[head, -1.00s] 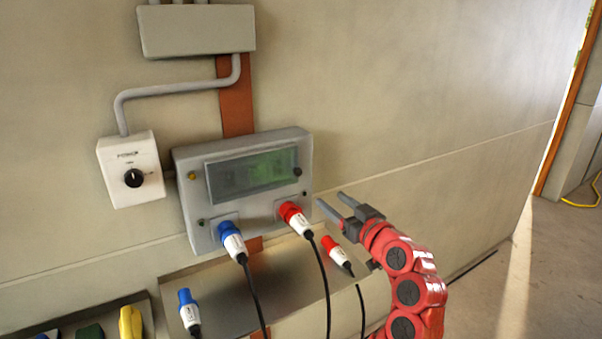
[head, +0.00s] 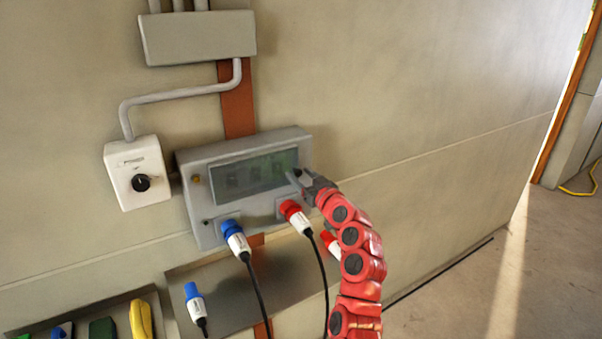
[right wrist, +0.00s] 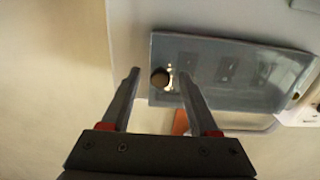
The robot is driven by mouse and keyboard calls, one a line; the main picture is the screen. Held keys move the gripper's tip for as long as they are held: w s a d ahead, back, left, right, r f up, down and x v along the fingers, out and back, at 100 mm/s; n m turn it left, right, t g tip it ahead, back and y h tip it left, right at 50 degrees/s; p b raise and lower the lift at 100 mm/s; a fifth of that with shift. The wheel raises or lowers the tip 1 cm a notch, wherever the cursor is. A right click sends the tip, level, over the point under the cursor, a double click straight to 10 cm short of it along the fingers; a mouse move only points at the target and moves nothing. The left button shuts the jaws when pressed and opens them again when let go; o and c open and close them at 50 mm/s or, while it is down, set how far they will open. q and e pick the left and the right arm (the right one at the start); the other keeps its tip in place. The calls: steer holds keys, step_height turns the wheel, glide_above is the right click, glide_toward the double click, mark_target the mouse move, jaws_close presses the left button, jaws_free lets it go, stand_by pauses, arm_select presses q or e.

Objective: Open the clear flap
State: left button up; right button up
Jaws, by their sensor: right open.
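The clear flap (head: 240,175) covers a window on the front of a grey wall box (head: 208,227) and looks closed. In the right wrist view, the flap (right wrist: 225,72) has a dark round knob (right wrist: 160,78) at its left end. My right gripper (head: 295,175) is open at the box's right side. In the right wrist view, the knob appears between the fingertips; I cannot tell whether they touch it. In the head view, the gripper mostly hides the knob. My left gripper is not in view.
A blue plug (head: 236,240) and a red plug (head: 294,215) with black cables sit in the box's lower front. Another red plug (head: 331,243) is partly behind my right arm. A white switch box (head: 138,172) is on the wall left. A shelf (head: 225,285) lies below.

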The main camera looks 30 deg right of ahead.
steer(key=shift+w, duration=0.15)
steer(key=shift+c, duration=0.3)
jaws_close()
stand_by(1.1)
